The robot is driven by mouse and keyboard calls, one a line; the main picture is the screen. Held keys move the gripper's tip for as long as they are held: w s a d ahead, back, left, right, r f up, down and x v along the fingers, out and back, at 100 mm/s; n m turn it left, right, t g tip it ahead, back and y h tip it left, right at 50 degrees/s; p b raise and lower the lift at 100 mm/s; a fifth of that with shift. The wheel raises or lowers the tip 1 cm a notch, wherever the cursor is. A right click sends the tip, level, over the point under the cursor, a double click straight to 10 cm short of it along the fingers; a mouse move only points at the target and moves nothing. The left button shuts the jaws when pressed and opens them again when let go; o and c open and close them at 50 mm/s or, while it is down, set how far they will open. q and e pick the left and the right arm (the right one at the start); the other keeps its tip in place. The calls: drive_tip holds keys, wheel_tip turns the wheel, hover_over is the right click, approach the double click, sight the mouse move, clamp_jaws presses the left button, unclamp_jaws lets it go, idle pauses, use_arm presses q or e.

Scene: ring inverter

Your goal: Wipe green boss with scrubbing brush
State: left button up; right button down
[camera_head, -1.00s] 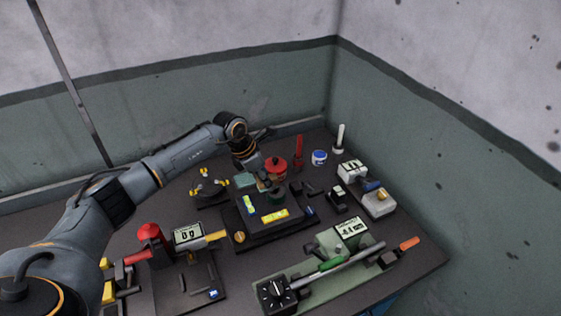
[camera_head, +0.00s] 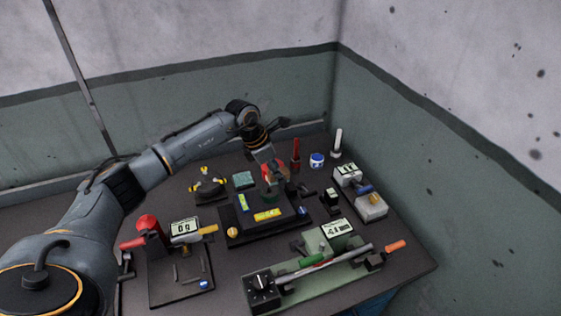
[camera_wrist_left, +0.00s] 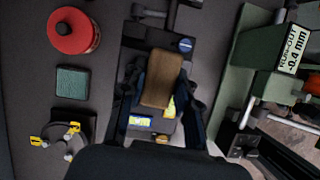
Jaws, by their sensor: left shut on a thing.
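My left gripper (camera_wrist_left: 163,92) is shut on the scrubbing brush (camera_wrist_left: 160,78), seen in the left wrist view as a brown block between the fingers. I cannot tell whether the brush touches the boss. My right gripper is not in view.
A teal pad (camera_head: 244,179) and a yellow-tipped holder (camera_head: 208,186) lie left of the fixture. A red round can (camera_wrist_left: 73,31) stands near the pad. A gauge bench with a dial box (camera_head: 262,288) is in front. A blue-and-white pot (camera_head: 317,160) stands behind.

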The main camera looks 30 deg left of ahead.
use_arm(q)
drive_tip(key=shift+d+r+p, duration=0.2)
drive_tip(key=shift+r+p, duration=0.4)
drive_tip(key=shift+r, duration=1.05)
drive_tip(key=shift+a+f, duration=0.1)
